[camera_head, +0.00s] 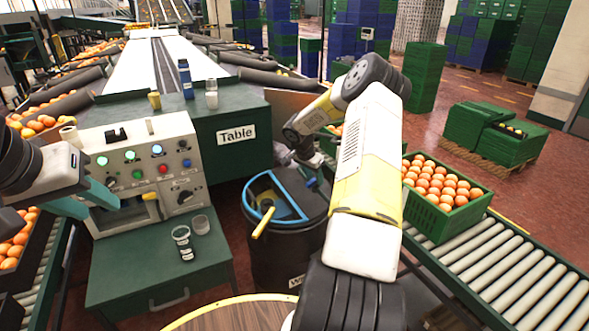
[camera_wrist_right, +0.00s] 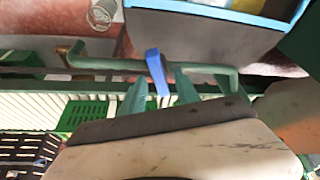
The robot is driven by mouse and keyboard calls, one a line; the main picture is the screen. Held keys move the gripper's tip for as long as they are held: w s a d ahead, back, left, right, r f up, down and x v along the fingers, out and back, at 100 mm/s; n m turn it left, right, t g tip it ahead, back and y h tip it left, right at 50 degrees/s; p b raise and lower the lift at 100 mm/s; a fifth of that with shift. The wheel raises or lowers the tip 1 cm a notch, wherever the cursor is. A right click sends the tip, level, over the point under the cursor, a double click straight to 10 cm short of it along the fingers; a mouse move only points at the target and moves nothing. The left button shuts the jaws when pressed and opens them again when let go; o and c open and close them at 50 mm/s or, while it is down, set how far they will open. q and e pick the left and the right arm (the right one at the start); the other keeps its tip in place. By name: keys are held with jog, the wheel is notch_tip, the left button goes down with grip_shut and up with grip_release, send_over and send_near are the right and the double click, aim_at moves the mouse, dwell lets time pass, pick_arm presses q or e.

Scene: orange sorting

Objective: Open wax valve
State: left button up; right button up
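The wax valve's likely handle is a small blue lever (camera_wrist_right: 157,72), seen upright in the right wrist view against a green bent bar (camera_wrist_right: 110,64). In the head view a blue piece (camera_head: 312,183) shows at the rim of the black barrel (camera_head: 290,240), beside my right gripper (camera_head: 314,164). In the right wrist view my right gripper (camera_wrist_right: 160,88) has teal fingers on either side of the lever, apart, with small gaps. Whether they touch it is unclear. My left gripper (camera_head: 92,203) is open and empty in front of the control panel.
The control panel (camera_head: 145,160) stands on a green cabinet (camera_head: 160,265) with glasses. The barrel has a blue-rimmed opening with a yellow handle (camera_head: 263,222). A green crate of oranges (camera_head: 450,219) sits on the roller conveyor (camera_head: 510,272) at right. My right arm blocks part of the view.

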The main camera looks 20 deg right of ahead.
grip_shut()
